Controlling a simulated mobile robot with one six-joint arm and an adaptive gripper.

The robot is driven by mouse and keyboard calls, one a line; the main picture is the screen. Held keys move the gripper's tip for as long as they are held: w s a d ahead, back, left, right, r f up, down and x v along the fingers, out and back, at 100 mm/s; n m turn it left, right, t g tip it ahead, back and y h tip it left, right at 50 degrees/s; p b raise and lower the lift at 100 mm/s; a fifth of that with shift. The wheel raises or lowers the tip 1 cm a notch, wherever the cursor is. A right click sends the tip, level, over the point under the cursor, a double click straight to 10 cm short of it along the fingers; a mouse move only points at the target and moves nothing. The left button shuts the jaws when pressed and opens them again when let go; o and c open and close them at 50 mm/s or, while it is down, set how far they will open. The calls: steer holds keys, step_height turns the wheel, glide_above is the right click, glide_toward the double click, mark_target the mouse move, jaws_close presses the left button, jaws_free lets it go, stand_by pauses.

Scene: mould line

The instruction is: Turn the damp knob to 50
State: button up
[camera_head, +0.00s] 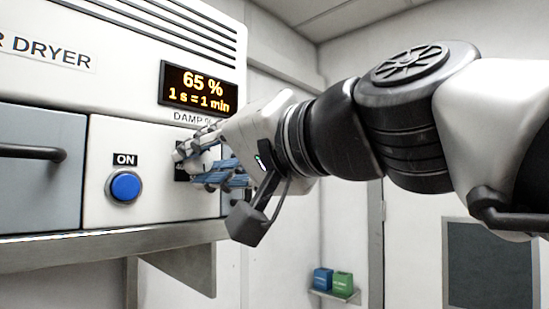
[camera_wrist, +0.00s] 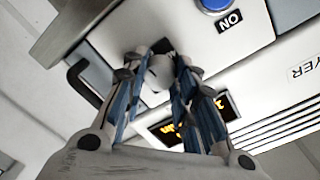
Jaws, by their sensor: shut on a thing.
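The damp knob is on the dryer's front panel (camera_head: 100,160), under the "DAMP" label. In the wrist view the knob (camera_wrist: 158,73) is a pale round shape between my fingers. My gripper (camera_head: 192,160) is shut on the knob, with its blue-padded fingers on either side. It also shows in the wrist view (camera_wrist: 160,72). The display (camera_head: 199,88) above reads "65 %" and "1 s = 1 min". The knob's scale and pointer are mostly hidden by my fingers.
A blue ON button (camera_head: 125,186) is left of the knob. A dark door handle (camera_head: 32,152) is at the far left. A ledge (camera_head: 110,242) runs below the panel. Blue and green boxes (camera_head: 333,281) sit on a small shelf in the background.

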steer(key=shift+m, duration=0.5)
steer(key=o, duration=1.1)
steer(key=shift+d, duration=0.1)
steer(key=shift+v, duration=5.9)
